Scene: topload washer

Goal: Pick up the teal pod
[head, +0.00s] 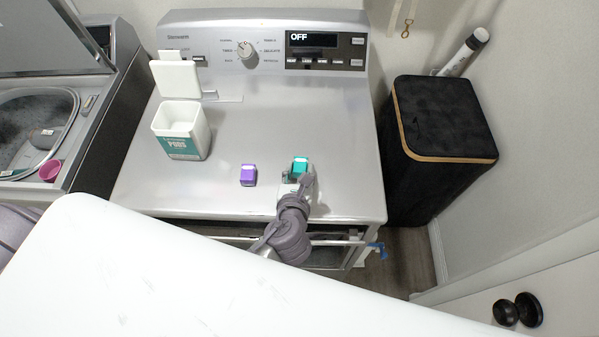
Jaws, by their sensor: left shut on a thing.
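The teal pod (300,163) is a small block near the front right of the silver machine's top. My left gripper (299,174) is shut on the teal pod, with its arm coming up from the front edge. The pod is at or just above the surface; I cannot tell whether it touches. The fingers hide part of its lower side. A purple pod (248,175) sits to the left, apart from the gripper. My right gripper is not in view.
A white pods tub (181,130) with its lid open stands at the left of the machine top (270,118). The control panel (265,45) runs along the back. An open washer (65,110) holds a pink cup (50,170). A black hamper (440,135) stands at right.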

